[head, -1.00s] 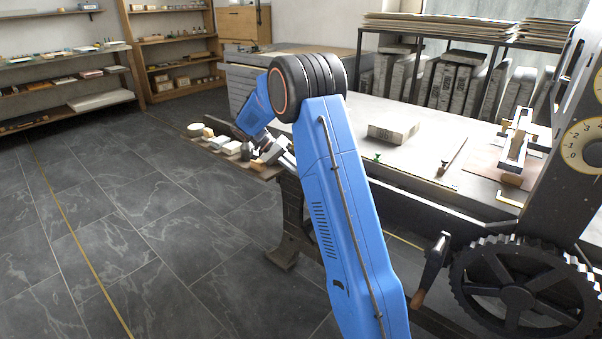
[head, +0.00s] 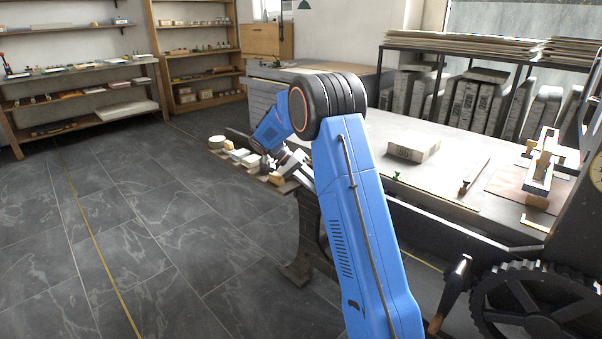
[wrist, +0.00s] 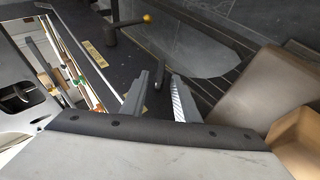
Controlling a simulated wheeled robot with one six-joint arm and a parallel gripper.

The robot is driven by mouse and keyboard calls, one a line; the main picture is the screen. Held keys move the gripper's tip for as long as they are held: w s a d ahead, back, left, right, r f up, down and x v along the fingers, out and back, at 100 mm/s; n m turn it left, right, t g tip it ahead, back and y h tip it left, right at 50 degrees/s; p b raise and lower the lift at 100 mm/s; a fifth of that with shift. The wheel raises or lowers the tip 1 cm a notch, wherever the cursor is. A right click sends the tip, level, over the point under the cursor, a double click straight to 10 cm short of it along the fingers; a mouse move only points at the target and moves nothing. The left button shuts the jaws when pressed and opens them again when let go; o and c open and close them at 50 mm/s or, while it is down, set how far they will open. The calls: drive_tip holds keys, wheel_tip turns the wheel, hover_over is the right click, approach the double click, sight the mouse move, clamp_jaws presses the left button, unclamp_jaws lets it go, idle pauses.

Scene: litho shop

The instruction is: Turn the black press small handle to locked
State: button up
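The black press shows at the right edge of the head view with its large toothed wheel (head: 535,318) and a crank with a wooden grip (head: 448,290). In the wrist view, a dark lever with a yellow knob (wrist: 147,18) stands beyond my fingers on a dark surface. A short dark rod (wrist: 160,75) appears between or just beyond the fingertips; I cannot tell whether either is the small handle, nor its lock position. My gripper (wrist: 160,78) is open, its two grey fingers apart with nothing visibly held. In the head view my gripper (head: 296,168) is small and partly hidden.
A long table (head: 455,160) carries a pale block (head: 414,146) and a wooden-and-white tool (head: 540,165). A low ledge with small blocks (head: 242,157) lies beside my gripper. In the wrist view a brown box (wrist: 298,140) is close at right. Tiled floor at left is clear.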

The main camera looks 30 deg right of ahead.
drive_tip(key=v, duration=1.6)
drive_tip(key=shift+a, duration=0.2)
drive_tip(key=shift+o, duration=0.6)
drive_tip(key=shift+w+r, duration=0.1)
